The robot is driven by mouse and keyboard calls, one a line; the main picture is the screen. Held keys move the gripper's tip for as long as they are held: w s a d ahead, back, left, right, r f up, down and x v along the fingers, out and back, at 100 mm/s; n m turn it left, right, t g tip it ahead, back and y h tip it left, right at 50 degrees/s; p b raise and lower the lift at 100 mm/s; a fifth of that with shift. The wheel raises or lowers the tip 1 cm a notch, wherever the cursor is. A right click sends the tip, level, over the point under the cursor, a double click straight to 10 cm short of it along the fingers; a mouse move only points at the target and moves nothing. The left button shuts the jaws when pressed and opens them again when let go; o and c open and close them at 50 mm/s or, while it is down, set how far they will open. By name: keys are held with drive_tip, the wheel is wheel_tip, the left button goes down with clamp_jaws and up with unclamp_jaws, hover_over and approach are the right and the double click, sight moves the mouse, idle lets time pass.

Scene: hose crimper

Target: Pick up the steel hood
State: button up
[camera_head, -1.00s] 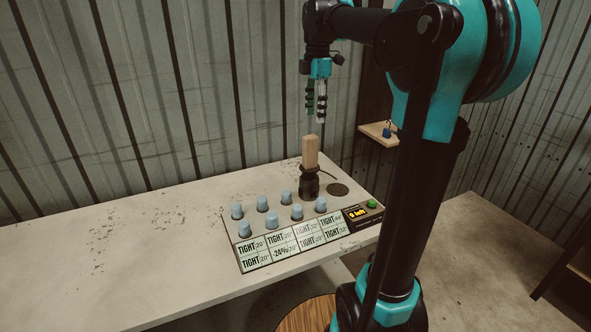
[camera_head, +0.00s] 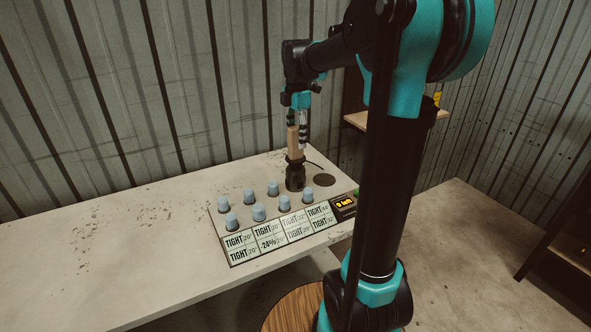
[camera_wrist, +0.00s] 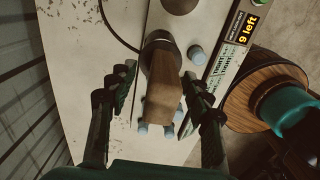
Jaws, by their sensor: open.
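I cannot tell for sure which thing is the steel hood. A dark round piece (camera_head: 295,176) with an upright wooden block handle (camera_head: 293,143) stands on the bench behind the label panel. The handle (camera_wrist: 164,98) and dark collar (camera_wrist: 160,48) also show in the wrist view. My gripper (camera_head: 298,136) points down, its fingers open on either side of the upper handle. In the wrist view, my gripper (camera_wrist: 158,75) has a finger on each side of the wood, with visible gaps. The handle partly hides one finger in the head view.
Several blue-grey caps (camera_head: 258,212) stand along the panel (camera_head: 280,233) with "TIGHT" labels. A display (camera_head: 343,204) reads "9 left". A dark disc (camera_head: 324,180) and a cable lie beside the dark piece. The bench's left side (camera_head: 110,240) is clear. A wooden shelf (camera_head: 357,119) is behind my arm.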

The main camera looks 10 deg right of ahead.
sight(296, 149)
drive_tip(key=f, duration=0.4)
drive_tip(key=shift+s+a+f, duration=0.2)
drive_tip(key=shift+f, duration=0.2)
drive_tip(key=shift+c, duration=0.6)
clamp_jaws()
